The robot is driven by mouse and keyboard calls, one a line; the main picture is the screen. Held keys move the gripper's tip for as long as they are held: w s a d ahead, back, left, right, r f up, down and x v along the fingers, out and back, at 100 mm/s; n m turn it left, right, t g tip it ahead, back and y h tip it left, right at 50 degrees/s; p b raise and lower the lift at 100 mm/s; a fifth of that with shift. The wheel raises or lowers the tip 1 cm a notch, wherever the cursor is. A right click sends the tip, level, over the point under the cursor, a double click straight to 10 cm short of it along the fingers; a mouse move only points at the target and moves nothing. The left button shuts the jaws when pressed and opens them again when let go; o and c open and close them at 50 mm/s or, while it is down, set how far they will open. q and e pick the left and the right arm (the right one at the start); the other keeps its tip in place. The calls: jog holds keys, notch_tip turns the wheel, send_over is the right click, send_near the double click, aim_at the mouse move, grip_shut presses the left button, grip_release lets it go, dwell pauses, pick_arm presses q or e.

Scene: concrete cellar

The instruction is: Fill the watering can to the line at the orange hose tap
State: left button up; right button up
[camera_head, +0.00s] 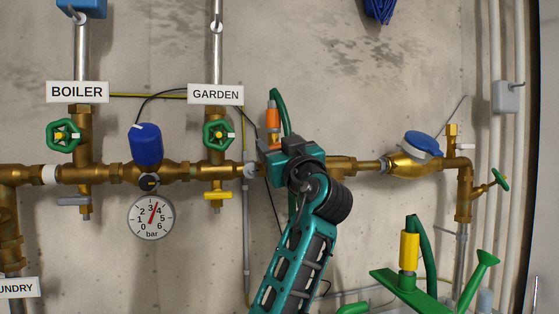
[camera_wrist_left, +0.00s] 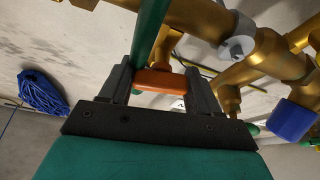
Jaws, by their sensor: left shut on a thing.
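The orange hose tap piece (camera_head: 272,117) shows at the brass pipe, with a green hose (camera_head: 279,97) running by it. My left gripper (camera_head: 273,142) is at its lower part, coming from below. In the left wrist view the orange piece (camera_wrist_left: 160,80) lies between the two dark fingers of the left gripper (camera_wrist_left: 160,88), which is shut on it. The arm and gripper hide its lower end in the head view. The green watering can (camera_head: 400,288) is at the lower right, its flared spout (camera_head: 486,259) pointing up right. Its lower body and any fill line are out of view. My right gripper is not in view.
A yellow hose fitting (camera_head: 409,251) with a green hose stands by the can. Brass pipework spans the wall, with green handwheels (camera_head: 218,135) under the GARDEN sign (camera_head: 215,94) and BOILER sign (camera_head: 77,92). A pressure gauge (camera_head: 151,218) and blue-lidded meter (camera_head: 424,145) are nearby.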

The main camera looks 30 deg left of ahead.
pick_arm(q)
jog(key=shift+f+n+g+b, duration=0.25)
jog(key=shift+n+g+b, duration=0.45)
jog(key=shift+n, duration=0.5)
jog(key=shift+n+y+b, duration=0.3)
jog(key=shift+n+b, duration=0.1)
jog(key=shift+n, duration=0.1)
jog(key=shift+r+n+g+b, duration=0.15)
jog(key=shift+n+g+b, duration=0.55)
jog(key=shift+n, duration=0.7)
jog(key=shift+g, duration=0.3)
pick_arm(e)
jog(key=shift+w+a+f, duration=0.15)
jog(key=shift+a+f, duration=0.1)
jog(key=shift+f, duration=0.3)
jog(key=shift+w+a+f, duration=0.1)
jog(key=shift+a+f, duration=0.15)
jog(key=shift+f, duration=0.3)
pick_arm(q)
jog(key=shift+n, duration=0.3)
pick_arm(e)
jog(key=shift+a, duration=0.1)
pick_arm(q)
jog(key=o, duration=1)
jog(key=shift+c, duration=0.2)
jog(key=shift+r, duration=0.1)
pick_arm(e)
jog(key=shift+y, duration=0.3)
